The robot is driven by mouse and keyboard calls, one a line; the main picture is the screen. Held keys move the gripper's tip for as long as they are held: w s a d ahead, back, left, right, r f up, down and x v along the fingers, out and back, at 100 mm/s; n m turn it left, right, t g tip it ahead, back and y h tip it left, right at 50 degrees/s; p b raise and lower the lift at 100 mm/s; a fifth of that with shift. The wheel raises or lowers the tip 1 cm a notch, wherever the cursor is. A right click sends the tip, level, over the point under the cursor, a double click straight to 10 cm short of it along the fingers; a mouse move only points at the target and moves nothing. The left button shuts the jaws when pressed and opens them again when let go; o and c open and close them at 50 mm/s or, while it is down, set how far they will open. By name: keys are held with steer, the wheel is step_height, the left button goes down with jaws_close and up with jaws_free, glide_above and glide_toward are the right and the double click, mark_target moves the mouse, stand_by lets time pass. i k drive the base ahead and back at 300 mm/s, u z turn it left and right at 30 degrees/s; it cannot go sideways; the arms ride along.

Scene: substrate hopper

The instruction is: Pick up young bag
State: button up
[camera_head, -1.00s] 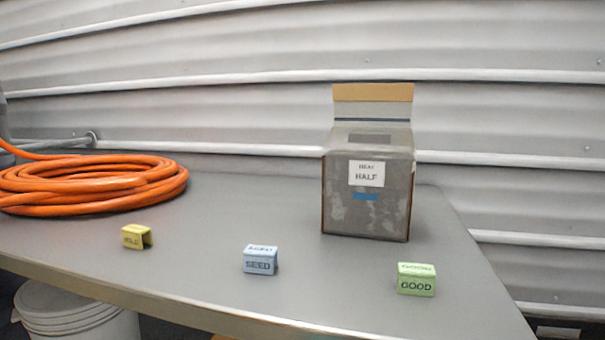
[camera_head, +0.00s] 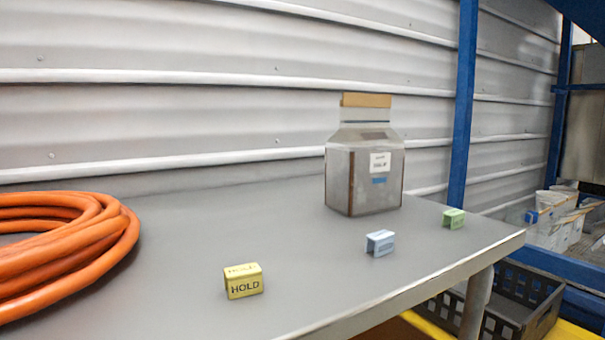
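A grey, carton-shaped bag (camera_head: 365,178) with a tan folded top stands upright towards the back of the grey table (camera_head: 190,235). It has a white label, too small to read now, and a blue strip below it. In the earlier frame the label's lower word reads HALF. I see no bag marked young. My gripper is not in view.
A yellow HOLD block (camera_head: 244,282) stands near the front; a blue block (camera_head: 380,242) and a green block (camera_head: 453,218) stand to the right. A coiled orange hose (camera_head: 65,250) fills the left end. Blue uprights (camera_head: 463,100) and a dark crate (camera_head: 515,300) lie beyond the right edge.

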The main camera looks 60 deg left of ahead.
mark_target(363, 178)
steer(key=k, duration=0.25)
steer(key=u, duration=0.85)
